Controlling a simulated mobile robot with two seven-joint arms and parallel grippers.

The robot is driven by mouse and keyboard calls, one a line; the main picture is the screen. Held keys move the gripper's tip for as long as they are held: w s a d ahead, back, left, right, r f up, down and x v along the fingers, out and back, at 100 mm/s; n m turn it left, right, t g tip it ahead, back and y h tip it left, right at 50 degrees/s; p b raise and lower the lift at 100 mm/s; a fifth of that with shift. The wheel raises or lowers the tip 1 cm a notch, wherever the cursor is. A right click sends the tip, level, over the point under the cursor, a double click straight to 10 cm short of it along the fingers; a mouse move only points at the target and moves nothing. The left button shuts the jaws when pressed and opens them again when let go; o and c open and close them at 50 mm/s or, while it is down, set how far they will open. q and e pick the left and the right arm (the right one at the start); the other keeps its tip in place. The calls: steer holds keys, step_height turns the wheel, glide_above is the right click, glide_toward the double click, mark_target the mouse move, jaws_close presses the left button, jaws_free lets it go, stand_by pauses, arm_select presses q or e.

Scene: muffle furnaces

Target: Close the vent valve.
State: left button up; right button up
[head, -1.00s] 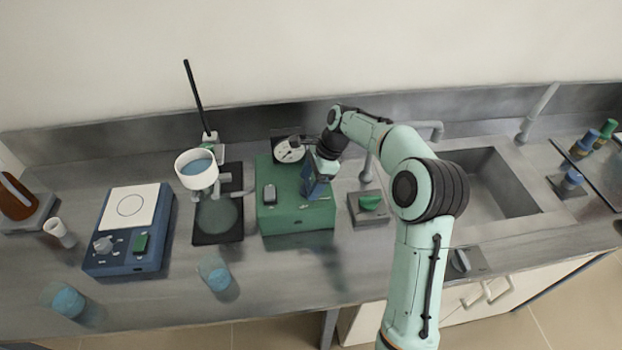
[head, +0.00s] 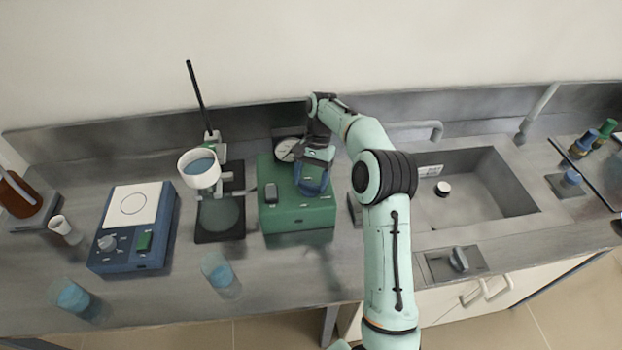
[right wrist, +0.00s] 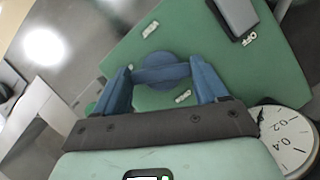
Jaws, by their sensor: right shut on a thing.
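The vent valve is a blue round knob with a raised bar (right wrist: 160,71) on top of the green box (right wrist: 125,62). It shows in the right wrist view, between two small white labels whose words I cannot read. My right gripper (right wrist: 161,84) is shut on the bar, with one blue finger at each end. In the head view the green box (head: 285,222) stands mid-counter, and my right gripper (head: 312,183) reaches down onto its right part, hiding most of the knob. My left gripper is not in view.
A dial gauge (right wrist: 290,140) sits close beside the gripper, behind the box. A dark switch (head: 271,193) is on the box's left part.

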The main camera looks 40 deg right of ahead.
steer(key=n+h, duration=0.1)
steer(key=n, duration=0.2)
steer(key=n+g, duration=0.1)
steer(key=n, duration=0.2)
steer(key=shift+w+g+h, duration=0.15)
steer(key=shift+g+h, duration=0.15)
steer(key=shift+h, duration=0.1)
steer(key=shift+a, duration=0.1)
steer(key=o, duration=1.1)
steer(key=shift+c, duration=0.2)
